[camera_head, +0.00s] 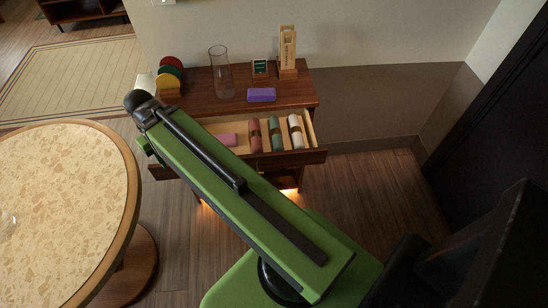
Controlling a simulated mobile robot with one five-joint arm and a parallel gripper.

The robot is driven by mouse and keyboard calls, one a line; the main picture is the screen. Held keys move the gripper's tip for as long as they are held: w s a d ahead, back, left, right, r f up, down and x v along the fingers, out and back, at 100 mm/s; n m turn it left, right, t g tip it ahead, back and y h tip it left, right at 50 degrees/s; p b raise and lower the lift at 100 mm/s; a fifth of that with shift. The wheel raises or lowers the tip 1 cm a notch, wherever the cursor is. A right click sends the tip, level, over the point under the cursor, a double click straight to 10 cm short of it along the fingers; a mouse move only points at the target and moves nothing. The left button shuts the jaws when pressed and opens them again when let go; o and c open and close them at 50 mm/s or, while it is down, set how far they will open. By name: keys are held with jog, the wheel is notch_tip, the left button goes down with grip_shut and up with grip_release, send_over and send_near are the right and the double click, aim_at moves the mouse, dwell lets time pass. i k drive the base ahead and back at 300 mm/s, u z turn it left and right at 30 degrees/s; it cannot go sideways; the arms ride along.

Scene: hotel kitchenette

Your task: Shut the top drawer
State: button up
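The top drawer (312,156) of a dark wooden cabinet (295,95) is pulled open toward me. Inside it lie rolled cloths in dark red (255,134), green (276,134) and white (296,132), and a pink block (228,140). My green arm crosses in front of the drawer and hides its left part. The arm's far end is near the cabinet's left side. My gripper cannot be made out; it is hidden behind or below the arm.
On the cabinet top stand a glass vase (221,72), a wooden block tower (288,52), a small green sign (260,67), a purple box (261,95) and coloured discs (170,77). A round table (65,215) is at left. Floor right of the cabinet is clear.

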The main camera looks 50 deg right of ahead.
aim_at(313, 155)
jog(key=z, duration=0.45)
jog(key=k, duration=0.15)
jog(key=z, duration=1.85)
jog(key=k, duration=1.45)
jog(key=u, duration=0.9)
jog(key=i, duration=1)
jog(key=u, duration=0.05)
